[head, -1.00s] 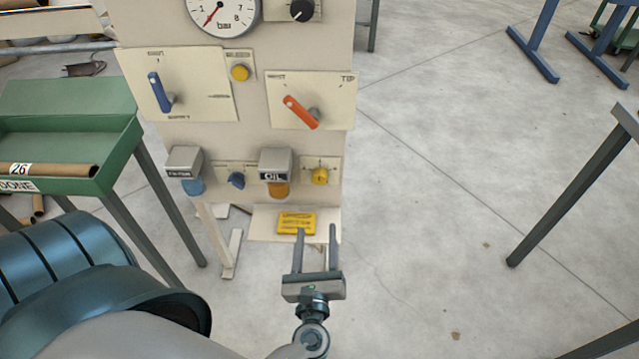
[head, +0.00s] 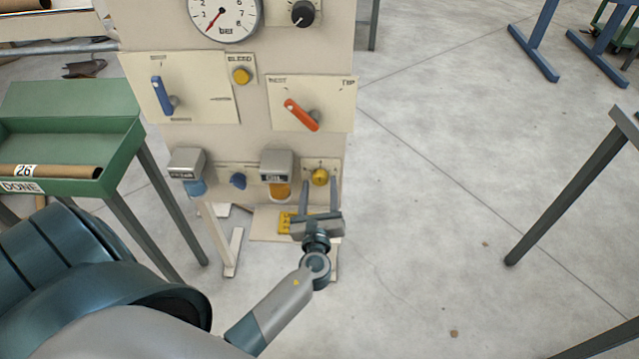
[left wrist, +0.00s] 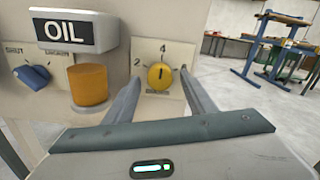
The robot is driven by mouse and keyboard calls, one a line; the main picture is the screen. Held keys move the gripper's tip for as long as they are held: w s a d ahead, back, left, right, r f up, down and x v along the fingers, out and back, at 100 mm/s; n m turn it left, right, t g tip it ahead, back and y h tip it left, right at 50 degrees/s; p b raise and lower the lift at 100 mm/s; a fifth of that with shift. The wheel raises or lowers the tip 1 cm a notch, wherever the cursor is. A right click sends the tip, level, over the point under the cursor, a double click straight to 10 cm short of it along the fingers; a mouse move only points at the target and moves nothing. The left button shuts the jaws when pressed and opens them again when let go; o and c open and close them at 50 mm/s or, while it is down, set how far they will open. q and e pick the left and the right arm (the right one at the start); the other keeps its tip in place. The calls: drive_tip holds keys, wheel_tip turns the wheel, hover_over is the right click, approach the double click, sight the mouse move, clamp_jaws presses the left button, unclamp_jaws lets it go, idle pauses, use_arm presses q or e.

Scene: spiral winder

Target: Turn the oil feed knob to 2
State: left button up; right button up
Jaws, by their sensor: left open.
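The oil feed knob is a small round yellow knob (head: 320,177) on a cream plate at the lower right of the panel. It also shows in the left wrist view (left wrist: 160,76), with a dark mark on its face pointing up and a scale with 2 at its left and 4 above. My left gripper (head: 319,184) is open, with its two fingers pointing at the knob from just below in the head view. In the left wrist view the fingers (left wrist: 160,92) stand on either side of the knob, with gaps. Contact does not show. My right gripper is not in view.
The OIL unit (left wrist: 66,32) with its amber bowl (left wrist: 89,84) sits close left of the knob. A small blue knob (head: 238,180), an orange lever (head: 301,114) and a blue lever (head: 162,95) are on the panel. A green tray (head: 120,150) stands left.

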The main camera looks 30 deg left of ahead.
use_arm(q)
drive_tip(key=shift+w+a, duration=0.25)
drive_tip(key=shift+w, duration=0.1)
drive_tip(key=shift+w+a, duration=0.15)
drive_tip(key=shift+w, duration=0.1)
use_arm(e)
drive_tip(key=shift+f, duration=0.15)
use_arm(q)
drive_tip(key=c, duration=1)
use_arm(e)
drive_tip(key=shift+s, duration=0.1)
use_arm(q)
drive_tip(key=shift+c, duration=0.2)
